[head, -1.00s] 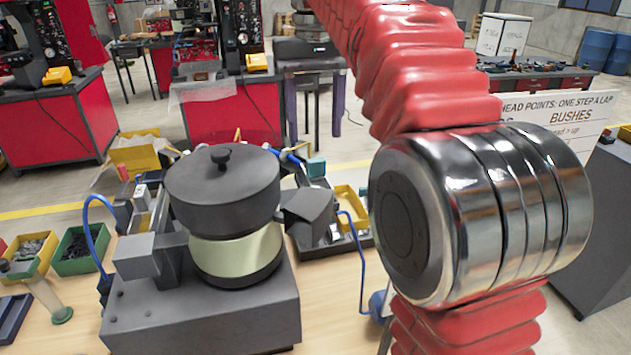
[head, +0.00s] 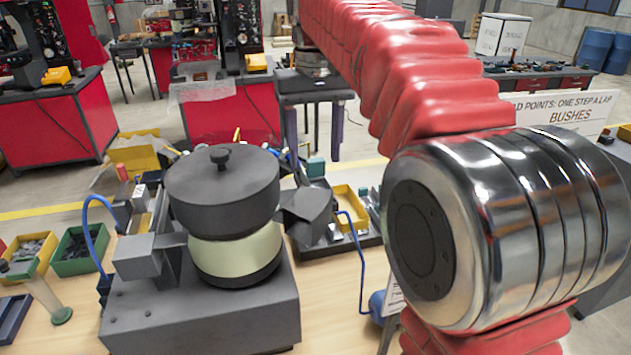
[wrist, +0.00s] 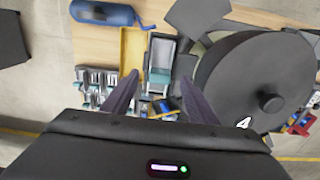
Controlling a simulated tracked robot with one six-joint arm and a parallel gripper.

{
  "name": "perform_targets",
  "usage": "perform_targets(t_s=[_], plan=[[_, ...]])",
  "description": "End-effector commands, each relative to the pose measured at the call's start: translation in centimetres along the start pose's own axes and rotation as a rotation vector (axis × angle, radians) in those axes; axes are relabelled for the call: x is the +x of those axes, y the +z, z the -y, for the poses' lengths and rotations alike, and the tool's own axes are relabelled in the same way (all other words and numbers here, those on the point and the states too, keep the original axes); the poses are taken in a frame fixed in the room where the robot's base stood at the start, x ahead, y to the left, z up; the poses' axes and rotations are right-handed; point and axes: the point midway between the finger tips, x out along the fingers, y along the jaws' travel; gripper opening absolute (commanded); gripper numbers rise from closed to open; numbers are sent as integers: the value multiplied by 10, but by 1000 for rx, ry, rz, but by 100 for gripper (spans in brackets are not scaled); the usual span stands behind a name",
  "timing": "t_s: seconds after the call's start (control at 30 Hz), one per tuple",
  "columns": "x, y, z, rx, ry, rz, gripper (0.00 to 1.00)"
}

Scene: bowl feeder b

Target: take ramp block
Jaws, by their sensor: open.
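I cannot make out the ramp block for certain. A grey open-topped piece (wrist: 163,50) with a teal block (wrist: 158,78) at its lower end lies between my fingers in the wrist view, beside a yellow tray (wrist: 132,50). My gripper (wrist: 160,80) is open, its two dark fingers apart over these parts with nothing held. A gap to the parts seems to show, but its height is unclear. In the head view a teal block (head: 316,167) and a yellow tray (head: 350,207) show behind and right of the bowl feeder. My gripper is not visible there.
The dark bowl feeder (head: 222,185) stands on a grey base (head: 200,318); its round lid (wrist: 255,85) is close right of my fingers. Small metal parts (wrist: 95,85) lie left of them. A blue cylinder (wrist: 102,12) lies above. Green (head: 84,250) and yellow bins stand left.

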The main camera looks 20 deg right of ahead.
Motion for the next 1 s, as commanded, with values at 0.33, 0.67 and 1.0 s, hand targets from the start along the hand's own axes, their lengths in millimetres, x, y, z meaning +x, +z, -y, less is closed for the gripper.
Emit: perform_targets(t_s=[0.33, 0.67, 1.0], plan=[[39, 1, -1, 0, 0, 1, 53], [43, 1, -1, 0, 0, 0, 53], [43, 1, -1, 0, 0, 0, 50]])
